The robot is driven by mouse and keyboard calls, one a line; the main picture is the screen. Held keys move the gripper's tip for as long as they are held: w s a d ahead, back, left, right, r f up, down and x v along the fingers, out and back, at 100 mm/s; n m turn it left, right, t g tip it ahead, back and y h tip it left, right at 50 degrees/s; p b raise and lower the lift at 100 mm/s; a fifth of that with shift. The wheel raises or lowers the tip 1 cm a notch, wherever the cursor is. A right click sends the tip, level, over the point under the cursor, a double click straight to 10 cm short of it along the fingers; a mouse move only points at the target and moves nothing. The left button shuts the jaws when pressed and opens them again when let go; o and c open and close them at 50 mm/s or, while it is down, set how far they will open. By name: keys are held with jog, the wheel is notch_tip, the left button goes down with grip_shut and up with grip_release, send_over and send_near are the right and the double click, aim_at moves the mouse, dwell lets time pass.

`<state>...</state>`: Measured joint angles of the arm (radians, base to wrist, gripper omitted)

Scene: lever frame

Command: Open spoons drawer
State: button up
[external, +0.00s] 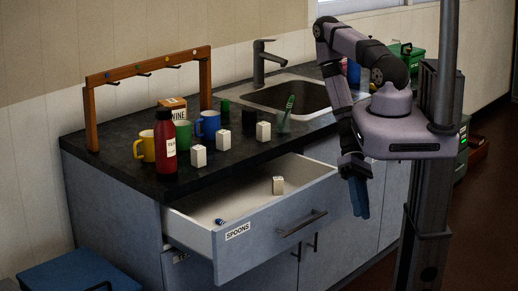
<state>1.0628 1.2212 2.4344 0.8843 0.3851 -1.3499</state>
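The spoons drawer (195,237), with a white label reading SPOONS on its grey-blue front, is pulled well out from the cabinet. Its white inside shows a small pale box (278,185) and a small dark blue item (219,221). Its bar handle (301,224) is on the front and clear of my gripper. My gripper (359,208) points down near the drawer's right front corner, right of the handle. Its blue fingers look close together from this side, and I cannot tell whether they are open or touch the drawer.
The dark counter (110,168) above holds a red bottle (165,142), a yellow mug (146,145), a blue mug (208,124), several small white boxes and a wooden hook rack (92,120). A sink (300,92) is behind. A blue box (80,270) stands at lower left.

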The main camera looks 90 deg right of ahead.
jog(key=w+d+n+g+h+p, duration=0.25)
jog(key=w+d+n+h, duration=0.35)
jog(key=n+h, duration=0.35)
jog(key=w+a+r+n+t+h, duration=0.1)
jog(key=w+a+r+n+t, duration=0.3)
jog(key=w+a+n, duration=0.3)
jog(key=w+t, duration=0.1)
jog(key=w, duration=0.2)
jog(key=shift+a+r, duration=0.35)
jog(key=shift+a, duration=0.05)
jog(key=shift+f, duration=0.1)
notch_tip(320, 180, down, 7)
jog(key=d, duration=0.1)
jog(key=shift+w, duration=0.45)
grip_shut()
